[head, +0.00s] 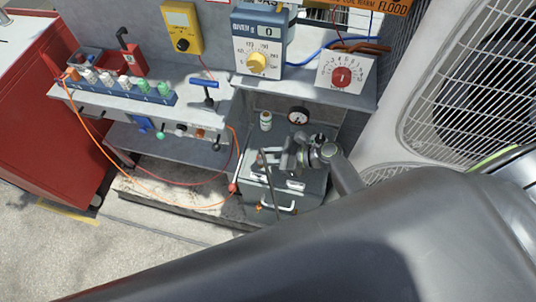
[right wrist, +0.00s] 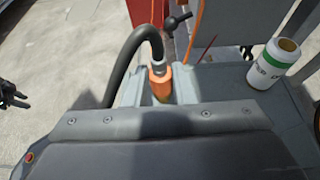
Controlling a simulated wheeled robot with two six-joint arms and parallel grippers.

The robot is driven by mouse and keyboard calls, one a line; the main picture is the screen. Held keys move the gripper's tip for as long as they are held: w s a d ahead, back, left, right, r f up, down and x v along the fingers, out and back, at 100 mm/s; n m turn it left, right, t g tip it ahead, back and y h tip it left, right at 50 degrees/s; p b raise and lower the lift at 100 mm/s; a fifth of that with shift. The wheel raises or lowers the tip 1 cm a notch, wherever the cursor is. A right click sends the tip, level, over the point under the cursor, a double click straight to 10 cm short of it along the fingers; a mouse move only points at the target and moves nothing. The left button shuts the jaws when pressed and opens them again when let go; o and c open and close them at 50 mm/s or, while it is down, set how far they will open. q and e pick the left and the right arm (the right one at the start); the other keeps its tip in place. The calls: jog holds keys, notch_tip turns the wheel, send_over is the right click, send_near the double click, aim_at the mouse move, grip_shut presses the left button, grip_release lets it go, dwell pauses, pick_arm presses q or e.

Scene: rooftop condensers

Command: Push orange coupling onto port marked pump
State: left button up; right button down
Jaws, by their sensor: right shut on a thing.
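The orange coupling (right wrist: 160,85) shows in the right wrist view, just beyond my gripper's dark housing. A metal ferrule joins it to a black hose (right wrist: 130,45) that arches over to the left. The coupling cannot be made out clearly in the head view. I cannot read a pump mark on any port.
A white bottle with a green band (right wrist: 270,65) stands close by, also in the head view (head: 265,120). The bench (head: 125,115) with coloured fittings is left; a condenser grille (head: 470,100) is right. Orange cables loop below the bench.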

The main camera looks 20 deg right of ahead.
jog(key=shift+f, duration=0.2)
jog(key=c, duration=1.1)
grip_release()
jog(key=shift+c, duration=0.2)
notch_tip(320, 180, up, 8)
jog(key=p, duration=0.7)
jog(key=shift+f+p, duration=0.25)
jog(key=shift+p, duration=0.15)
